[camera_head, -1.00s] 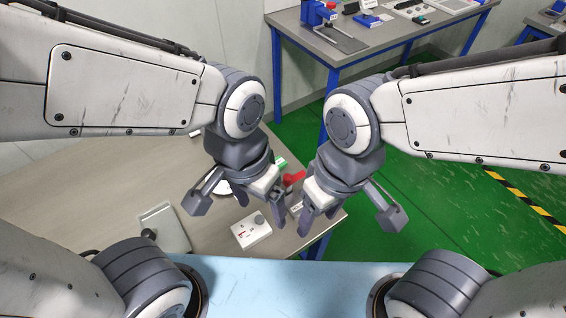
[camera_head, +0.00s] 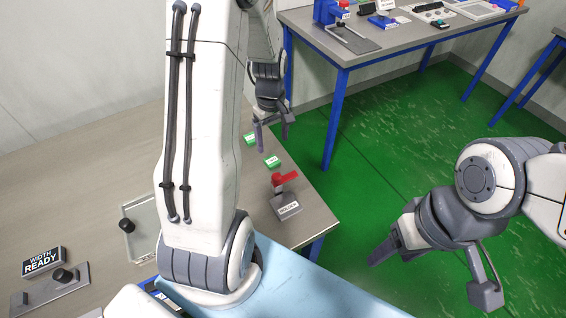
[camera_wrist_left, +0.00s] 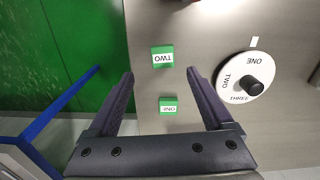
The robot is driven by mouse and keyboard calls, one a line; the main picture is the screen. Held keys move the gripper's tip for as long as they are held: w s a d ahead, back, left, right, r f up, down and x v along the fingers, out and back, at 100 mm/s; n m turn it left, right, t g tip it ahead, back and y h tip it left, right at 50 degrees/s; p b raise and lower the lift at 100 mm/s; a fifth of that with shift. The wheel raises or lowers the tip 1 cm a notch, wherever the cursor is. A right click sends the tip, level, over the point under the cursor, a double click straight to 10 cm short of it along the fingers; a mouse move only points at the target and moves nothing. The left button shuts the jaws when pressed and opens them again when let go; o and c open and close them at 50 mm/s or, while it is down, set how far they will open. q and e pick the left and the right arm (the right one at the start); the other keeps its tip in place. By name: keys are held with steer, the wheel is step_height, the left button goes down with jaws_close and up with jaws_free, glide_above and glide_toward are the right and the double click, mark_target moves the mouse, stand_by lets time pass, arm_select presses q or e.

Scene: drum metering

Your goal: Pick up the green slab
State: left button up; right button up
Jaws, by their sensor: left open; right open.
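Two small green slabs with white labels lie on the grey table near its right edge. In the left wrist view one reads TWO (camera_wrist_left: 155,49) and the other ONE (camera_wrist_left: 162,112). Both show in the head view, a farther green slab (camera_head: 249,139) and a nearer green slab (camera_head: 271,161). My left gripper (camera_head: 273,141) is open and empty, fingers pointing down above the table beside the slabs. In the left wrist view its fingertips (camera_wrist_left: 161,73) stand either side of the slabs, touching neither. My right gripper (camera_head: 382,252) is open and empty over the floor at the right.
A red-handled grey block (camera_head: 286,206) stands near the table's edge. A white dial (camera_wrist_left: 222,82) with a black knob lies beside the slabs. A WIDTH READY sign (camera_head: 44,261) and a knobbed plate (camera_head: 140,228) are at left. Another table (camera_head: 380,45) stands behind.

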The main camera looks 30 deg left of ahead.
mark_target(272, 161)
arm_select(q)
steer(key=f, duration=0.3)
steer(key=shift+s+a+f, duration=0.2)
steer(key=shift+f, duration=0.05)
step_height(272, 161, down, 4)
steer(key=shift+s+f+p, duration=0.1)
steer(key=shift+f+p, duration=0.05)
steer(key=shift+p, duration=0.3)
steer(key=shift+c, duration=0.3)
jaws_close()
